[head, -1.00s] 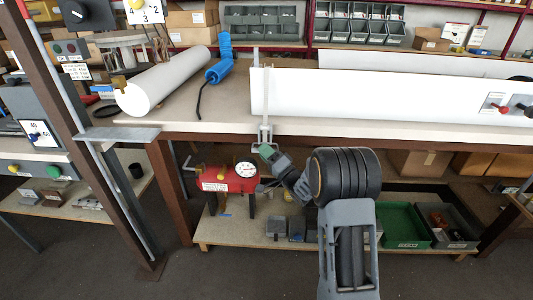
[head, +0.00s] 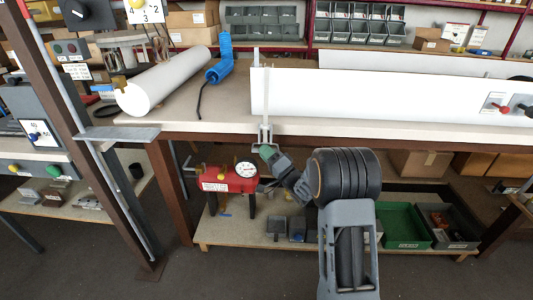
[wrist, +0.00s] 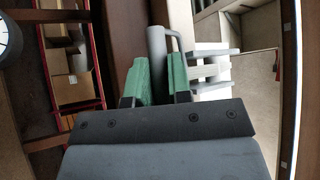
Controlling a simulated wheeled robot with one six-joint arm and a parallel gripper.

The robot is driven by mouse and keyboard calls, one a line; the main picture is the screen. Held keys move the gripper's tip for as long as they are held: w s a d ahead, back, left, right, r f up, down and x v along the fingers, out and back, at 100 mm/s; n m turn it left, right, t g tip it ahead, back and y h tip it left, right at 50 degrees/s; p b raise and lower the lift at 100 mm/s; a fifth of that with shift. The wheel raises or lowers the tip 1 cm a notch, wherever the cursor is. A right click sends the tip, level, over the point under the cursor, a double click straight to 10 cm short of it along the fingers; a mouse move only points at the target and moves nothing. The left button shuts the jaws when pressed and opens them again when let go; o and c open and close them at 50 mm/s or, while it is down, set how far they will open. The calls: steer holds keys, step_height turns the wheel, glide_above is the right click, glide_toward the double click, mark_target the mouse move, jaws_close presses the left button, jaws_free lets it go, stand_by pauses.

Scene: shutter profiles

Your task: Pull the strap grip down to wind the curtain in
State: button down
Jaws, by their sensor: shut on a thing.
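The strap grip (head: 265,134) is a small grey loop-shaped piece hanging at the front edge of the bench, below the left end of a long white shutter profile (head: 390,96). A thin pale strap (head: 265,95) runs up from it across the profile's face. My gripper (head: 267,152) is at the grip from below. In the wrist view, the green finger pads of my gripper (wrist: 163,82) stand on either side of the grey bar of the grip (wrist: 157,48) and are shut on it. The pads hide the lower part of the bar. No wound curtain can be made out.
The wooden bench (head: 215,105) carries a white roll (head: 165,80) and a blue tool (head: 220,65) with a black cord. A red unit with a gauge (head: 232,178) and a green bin (head: 403,226) stand on the shelf below. A brown post (head: 75,110) rises at left.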

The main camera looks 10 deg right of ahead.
step_height(320, 180, down, 25)
steer(key=b, duration=1.5)
steer(key=c, duration=1.3)
jaws_free()
steer(key=shift+c, duration=0.2)
steer(key=p+v, duration=0.3)
steer(key=v, duration=1)
steer(key=shift+s+d, duration=0.2)
steer(key=shift+s, duration=0.15)
steer(key=shift+f, duration=0.15)
